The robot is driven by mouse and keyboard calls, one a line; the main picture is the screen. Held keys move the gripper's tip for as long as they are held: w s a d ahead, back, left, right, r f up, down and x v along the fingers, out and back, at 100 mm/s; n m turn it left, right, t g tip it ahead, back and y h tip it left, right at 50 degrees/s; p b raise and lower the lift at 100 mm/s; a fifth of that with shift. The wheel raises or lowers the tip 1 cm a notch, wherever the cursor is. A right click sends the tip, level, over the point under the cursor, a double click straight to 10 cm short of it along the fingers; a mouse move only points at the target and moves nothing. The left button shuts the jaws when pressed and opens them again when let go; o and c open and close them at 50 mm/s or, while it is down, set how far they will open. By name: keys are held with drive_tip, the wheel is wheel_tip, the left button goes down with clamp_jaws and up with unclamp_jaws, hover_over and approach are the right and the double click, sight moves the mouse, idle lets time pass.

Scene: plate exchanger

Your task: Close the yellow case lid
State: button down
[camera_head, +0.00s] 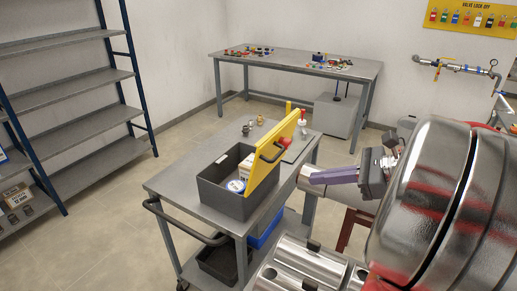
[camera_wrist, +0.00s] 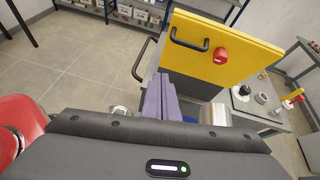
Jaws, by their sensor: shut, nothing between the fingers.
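The case is a dark grey box (camera_head: 222,200) with a yellow lid (camera_head: 267,165), standing on a grey cart. The lid stands up on edge, open, with a black handle and a red part on its outer face. In the wrist view the yellow lid (camera_wrist: 215,55) fills the upper right, its black handle (camera_wrist: 188,42) and red part (camera_wrist: 220,55) facing me. My gripper (camera_head: 308,176) has purple fingers, shut and empty, to the right of the lid and apart from it. The fingers (camera_wrist: 160,95) point towards the lid's lower left in the wrist view.
The cart top (camera_head: 172,183) also bears small metal fittings (camera_head: 248,128) behind the case. A shelf rack (camera_head: 75,85) is at left and a workbench (camera_head: 290,62) at the back. Floor is clear between them.

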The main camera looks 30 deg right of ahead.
drive_tip(key=d, duration=0.1)
drive_tip(key=d+r+m+t, duration=0.1)
drive_tip(key=d, duration=0.1)
drive_tip(key=s+d+m, duration=0.1)
drive_tip(key=d, duration=0.1)
drive_tip(key=shift+s+r+t, duration=0.1)
drive_tip(key=shift+r+t, duration=0.05)
drive_tip(key=shift+t, duration=0.25)
drive_tip(key=shift+a, duration=0.1)
drive_tip(key=w+r+x, duration=0.1)
drive_tip(key=r+x, duration=0.1)
drive_tip(key=x, duration=1.1)
drive_tip(key=shift+r, duration=0.25)
drive_tip(key=shift+s, duration=0.1)
